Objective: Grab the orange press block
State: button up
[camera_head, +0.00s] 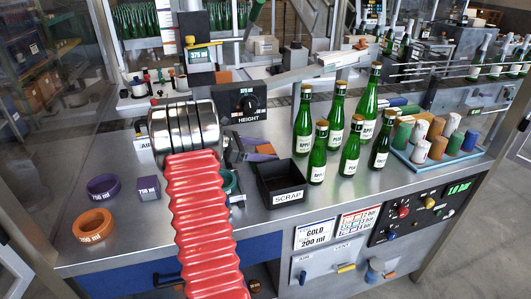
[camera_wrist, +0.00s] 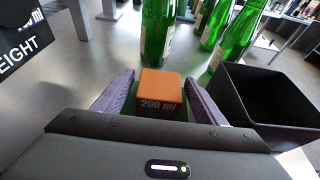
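The orange press block (camera_wrist: 160,92), marked 200 ml, sits between the two purple fingers of my gripper (camera_wrist: 161,88) in the wrist view. A finger stands on each side of it, with narrow gaps showing beside the block. The fingers look open around it rather than closed on it. In the head view my gripper (camera_head: 258,155) is low over the bench, left of the green bottles. A bit of the orange block (camera_head: 266,149) shows there; the rest is hidden by the gripper.
A black scrap bin (camera_head: 281,184) stands close to the right of my gripper. Several green bottles (camera_head: 303,125) stand beyond it. The height unit (camera_head: 240,102) is behind. A purple block (camera_head: 148,188), a purple ring (camera_head: 103,187) and an orange ring (camera_head: 93,226) lie at the left.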

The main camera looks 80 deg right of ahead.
aim_at(265, 149)
jog(key=c, duration=1.1)
jog(key=shift+o, duration=0.2)
jog(key=shift+r, duration=0.15)
notch_tip(265, 149, up, 18)
dwell(0.4)
